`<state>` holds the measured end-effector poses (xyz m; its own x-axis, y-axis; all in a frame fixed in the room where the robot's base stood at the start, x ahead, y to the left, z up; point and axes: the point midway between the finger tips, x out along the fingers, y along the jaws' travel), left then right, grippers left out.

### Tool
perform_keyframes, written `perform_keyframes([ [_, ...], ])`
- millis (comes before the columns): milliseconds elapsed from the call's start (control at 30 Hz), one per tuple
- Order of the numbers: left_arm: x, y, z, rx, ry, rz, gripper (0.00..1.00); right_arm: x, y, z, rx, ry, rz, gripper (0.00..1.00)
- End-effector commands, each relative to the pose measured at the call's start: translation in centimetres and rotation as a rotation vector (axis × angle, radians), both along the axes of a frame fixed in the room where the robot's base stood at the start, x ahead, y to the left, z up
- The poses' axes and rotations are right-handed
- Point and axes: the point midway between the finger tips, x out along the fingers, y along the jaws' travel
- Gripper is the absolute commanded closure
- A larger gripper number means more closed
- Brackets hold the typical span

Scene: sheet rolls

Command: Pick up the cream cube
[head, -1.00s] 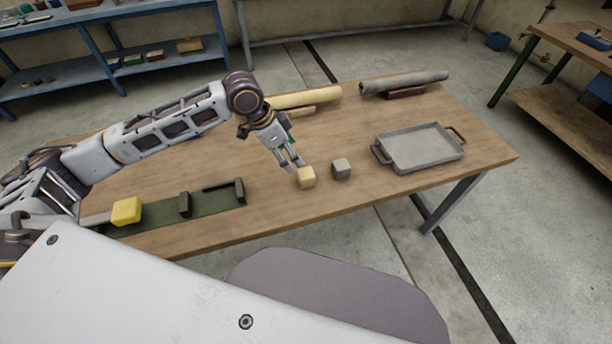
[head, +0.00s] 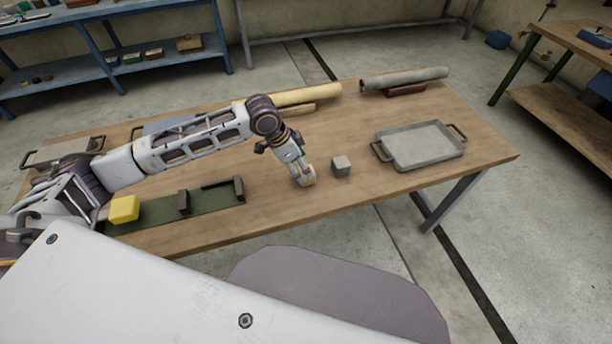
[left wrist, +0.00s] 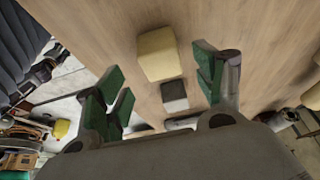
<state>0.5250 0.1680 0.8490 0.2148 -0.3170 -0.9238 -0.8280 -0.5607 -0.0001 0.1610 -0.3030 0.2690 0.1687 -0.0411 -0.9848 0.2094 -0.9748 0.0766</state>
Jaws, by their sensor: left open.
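The cream cube (head: 308,179) sits on the wooden table, partly hidden by my left gripper (head: 303,175) in the head view. In the left wrist view the cream cube (left wrist: 158,54) lies between and beyond the lines of my open left fingers (left wrist: 162,85). The fingers stand apart on either side of it; I cannot tell whether either touches it. A grey cube (head: 341,166) stands just to its right in the head view, and it also shows beyond the cream cube in the left wrist view (left wrist: 174,95). My right gripper is not in view.
A grey tray with handles (head: 421,166) is on the right of the table. A green mat (head: 213,200) with dark blocks and a yellow block (head: 124,209) lies at front left. A cream roll (head: 308,95) and a grey roll (head: 410,78) lie along the back.

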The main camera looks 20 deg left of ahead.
Motion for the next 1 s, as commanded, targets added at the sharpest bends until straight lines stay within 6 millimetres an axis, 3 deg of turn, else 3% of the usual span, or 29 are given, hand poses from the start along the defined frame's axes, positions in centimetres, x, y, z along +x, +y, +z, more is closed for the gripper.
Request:
perform_keyframes([
  [467,0.1,-0.1,-0.5,0.000,0.001,0.000,0.30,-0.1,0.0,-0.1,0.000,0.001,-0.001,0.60],
  [700,0.6,-0.6,-2.5,0.000,0.001,0.000,0.30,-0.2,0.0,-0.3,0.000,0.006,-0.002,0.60],
  [1000,1.1,-1.3,-5.0,0.001,0.000,-0.001,0.30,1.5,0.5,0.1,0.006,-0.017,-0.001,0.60],
])
